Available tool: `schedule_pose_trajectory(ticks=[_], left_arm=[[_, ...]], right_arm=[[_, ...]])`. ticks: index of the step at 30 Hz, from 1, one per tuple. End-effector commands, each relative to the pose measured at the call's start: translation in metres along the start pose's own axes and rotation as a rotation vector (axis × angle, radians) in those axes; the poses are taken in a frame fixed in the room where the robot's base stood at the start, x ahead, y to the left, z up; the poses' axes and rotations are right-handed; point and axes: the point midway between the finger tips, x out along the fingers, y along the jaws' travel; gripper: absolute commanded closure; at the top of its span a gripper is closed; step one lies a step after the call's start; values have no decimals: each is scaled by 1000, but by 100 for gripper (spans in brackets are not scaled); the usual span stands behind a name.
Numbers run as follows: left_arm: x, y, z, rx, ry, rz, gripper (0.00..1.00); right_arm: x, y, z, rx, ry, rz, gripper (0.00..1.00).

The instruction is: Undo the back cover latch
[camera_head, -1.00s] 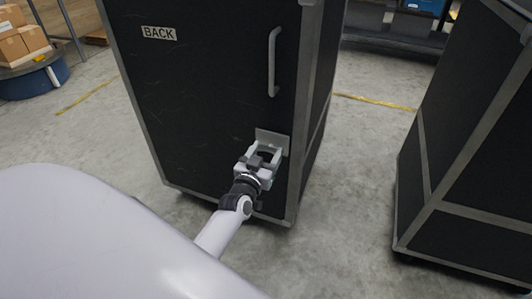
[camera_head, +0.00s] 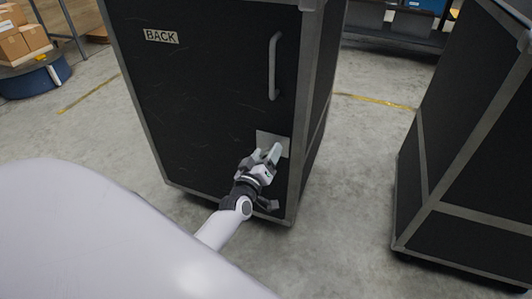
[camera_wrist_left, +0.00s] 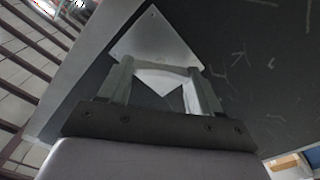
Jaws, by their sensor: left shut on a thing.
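The black case (camera_head: 205,110) carries a "BACK" label (camera_head: 161,36) high on its face. The back cover latch has a pale square plate (camera_head: 264,137) low on the right side of that face; the plate (camera_wrist_left: 155,38) looks like a diamond in the left wrist view. My left gripper (camera_head: 268,154) is at the plate, shut on the latch's grey turning piece (camera_wrist_left: 166,68). In the left wrist view, my left fingers (camera_wrist_left: 161,72) stand on either side of this piece. In the head view my fingers hide the turning piece. My right gripper is out of view.
A grey bar handle (camera_head: 273,66) is on the case above the latch. Another dark case (camera_head: 470,150) with grey edging stands at the right. Bare floor (camera_head: 355,150) lies between them. Boxes (camera_head: 22,38) and shelving are behind.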

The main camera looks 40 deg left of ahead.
Motion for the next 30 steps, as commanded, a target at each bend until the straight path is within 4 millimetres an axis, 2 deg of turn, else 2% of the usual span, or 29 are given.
schedule_pose_trajectory(ticks=[18,30], left_arm=[[0,-3,1,-581,0,1,67],[0,-3,2,-851,-1,0,67]], right_arm=[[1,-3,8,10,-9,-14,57],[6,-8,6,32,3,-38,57]])
